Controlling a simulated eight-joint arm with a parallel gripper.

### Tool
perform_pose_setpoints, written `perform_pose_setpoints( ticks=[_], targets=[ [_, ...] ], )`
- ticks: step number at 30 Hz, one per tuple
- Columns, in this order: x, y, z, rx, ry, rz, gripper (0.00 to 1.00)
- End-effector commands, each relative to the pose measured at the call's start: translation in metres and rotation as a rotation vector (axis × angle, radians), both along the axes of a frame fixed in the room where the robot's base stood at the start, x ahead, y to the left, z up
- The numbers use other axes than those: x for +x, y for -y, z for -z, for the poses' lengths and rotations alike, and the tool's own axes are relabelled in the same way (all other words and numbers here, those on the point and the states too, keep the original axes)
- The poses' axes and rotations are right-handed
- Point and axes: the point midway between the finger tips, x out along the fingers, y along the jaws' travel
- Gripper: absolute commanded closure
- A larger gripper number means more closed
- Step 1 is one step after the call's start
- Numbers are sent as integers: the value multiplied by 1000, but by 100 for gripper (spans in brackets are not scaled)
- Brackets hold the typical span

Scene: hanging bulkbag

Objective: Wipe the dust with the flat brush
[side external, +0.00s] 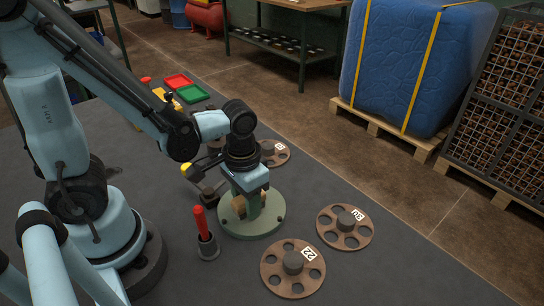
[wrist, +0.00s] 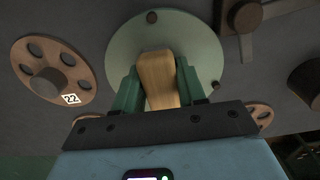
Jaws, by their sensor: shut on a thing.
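My gripper (side external: 250,204) points down over a round pale green plate (side external: 265,226) on the dark table. In the wrist view my gripper's green fingers (wrist: 157,68) are shut on a light wooden piece (wrist: 156,88), which looks like the handle of the flat brush. The wood also shows beside the fingers in the side view (side external: 239,209). The bristles are hidden, and I cannot tell whether the brush touches the plate. The green plate (wrist: 205,58) lies behind the wood in the wrist view. I cannot make out dust on any surface.
Brown wheel-like discs lie around the plate: one marked 22 (side external: 277,279), one at right (side external: 337,241), one behind (side external: 280,156). A red-handled tool stands in a grey holder (side external: 208,248) at left. Red (side external: 177,81) and green (side external: 192,93) trays lie at the back.

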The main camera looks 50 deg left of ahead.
Motion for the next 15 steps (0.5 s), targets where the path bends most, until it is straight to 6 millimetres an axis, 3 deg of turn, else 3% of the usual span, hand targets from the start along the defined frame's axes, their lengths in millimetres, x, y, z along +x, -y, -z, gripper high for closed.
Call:
perform_pose_setpoints(
  ticks=[15],
  targets=[
    [0,-42,-4,0,0,1,88]
  ],
)
